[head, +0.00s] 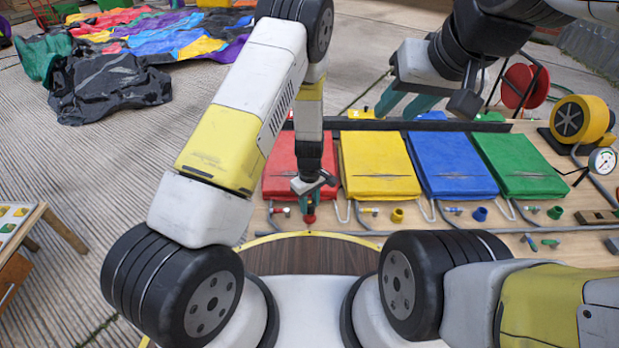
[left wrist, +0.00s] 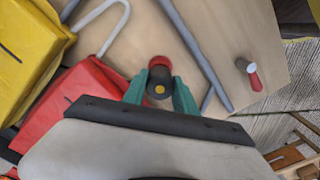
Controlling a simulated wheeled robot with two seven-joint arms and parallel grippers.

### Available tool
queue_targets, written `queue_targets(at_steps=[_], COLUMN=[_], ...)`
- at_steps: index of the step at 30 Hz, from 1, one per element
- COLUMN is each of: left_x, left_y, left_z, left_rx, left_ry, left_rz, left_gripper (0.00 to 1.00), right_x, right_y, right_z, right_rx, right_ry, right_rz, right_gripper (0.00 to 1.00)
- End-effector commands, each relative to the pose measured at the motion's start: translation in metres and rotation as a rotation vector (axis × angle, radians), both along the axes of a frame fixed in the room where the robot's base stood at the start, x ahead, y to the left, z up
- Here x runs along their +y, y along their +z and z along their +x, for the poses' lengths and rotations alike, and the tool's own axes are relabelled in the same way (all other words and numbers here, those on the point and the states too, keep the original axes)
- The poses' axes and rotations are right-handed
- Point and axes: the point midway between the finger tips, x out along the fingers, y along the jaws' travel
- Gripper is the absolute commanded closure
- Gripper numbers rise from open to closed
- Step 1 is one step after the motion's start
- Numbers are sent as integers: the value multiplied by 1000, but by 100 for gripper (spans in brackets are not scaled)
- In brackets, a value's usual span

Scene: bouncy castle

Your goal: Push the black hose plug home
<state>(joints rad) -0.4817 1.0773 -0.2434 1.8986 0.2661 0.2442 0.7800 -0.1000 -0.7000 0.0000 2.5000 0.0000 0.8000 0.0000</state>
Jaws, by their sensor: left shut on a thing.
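My left gripper (head: 308,203) is low over the bench at the front of the red pad (head: 285,165). In the head view a red piece (head: 309,219) shows just below the left fingertips. My right gripper (head: 405,105) is raised behind the yellow and blue pads, its green fingers apart and empty.
Yellow (head: 380,165), blue (head: 450,163) and green pads (head: 520,163) line the bench, with grey hoses and coloured fittings before them. A red-tipped fitting (left wrist: 252,78) lies near the plug. A gauge (head: 602,160) and yellow blower (head: 580,120) stand right.

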Motion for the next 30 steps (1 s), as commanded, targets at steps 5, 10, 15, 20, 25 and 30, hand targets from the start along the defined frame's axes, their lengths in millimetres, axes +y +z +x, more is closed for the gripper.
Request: queue_targets(at_steps=[5, 10, 15, 20, 25, 30], left_x=[0, 0, 0, 0, 0, 0], left_y=[0, -2, -6, -11, -10, -10], left_z=[0, 0, 0, 0, 0, 0], left_rx=[0, 0, 1, 1, 1, 0], left_ry=[0, 0, 0, 0, 0, 0], left_rz=[0, 0, 1, 1, 1, 0], left_gripper=[100, 100, 100, 65, 41, 41], right_x=[0, 0, 0, 0, 0, 0], right_y=[0, 0, 0, 0, 0, 0], right_z=[0, 0, 0, 0, 0, 0], right_rx=[0, 0, 0, 0, 0, 0], right_ry=[0, 0, 0, 0, 0, 0], right_rz=[0, 0, 0, 0, 0, 0], right_gripper=[64, 64, 64, 64, 64, 64])
